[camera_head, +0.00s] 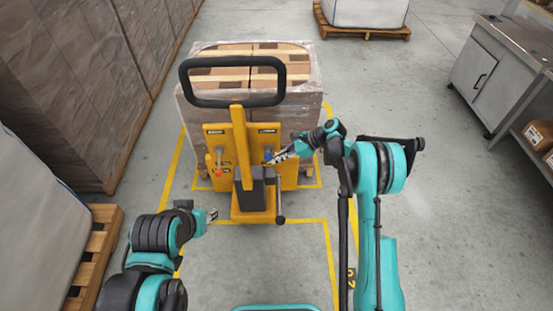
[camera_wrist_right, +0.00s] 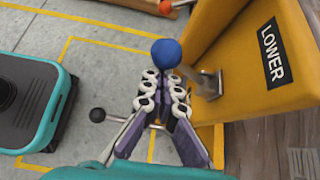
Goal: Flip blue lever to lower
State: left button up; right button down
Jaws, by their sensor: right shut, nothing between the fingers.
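The blue lever's round knob (camera_wrist_right: 166,53) is just beyond my right gripper's fingertips in the right wrist view. Its metal mount (camera_wrist_right: 208,85) is on the yellow panel beside a black LOWER label (camera_wrist_right: 272,52). In the head view the blue knob (camera_head: 268,157) is on the right side of the yellow pallet truck (camera_head: 240,150). My right gripper (camera_wrist_right: 164,78) is shut and empty, its fingertips close to the knob; I cannot tell if they touch. It also shows in the head view (camera_head: 274,159). My left gripper (camera_head: 212,215) is low at the left, away from the truck's levers.
A red-knobbed lever (camera_head: 218,172) is on the truck's left side. A black handle loop (camera_head: 232,82) rises above, with wrapped boxes (camera_head: 310,100) behind. A wooden pallet (camera_head: 95,255) lies at left. A metal cabinet (camera_head: 480,75) stands at right, with open floor before it.

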notch_tip(320, 180, down, 4)
jog(key=d+f+b, duration=0.1)
jog(key=b, duration=0.3)
jog(key=p+v, duration=0.4)
jog(key=v, duration=0.7)
jog(key=shift+w+a+r+p, duration=0.3)
jog(key=shift+w+p, duration=0.05)
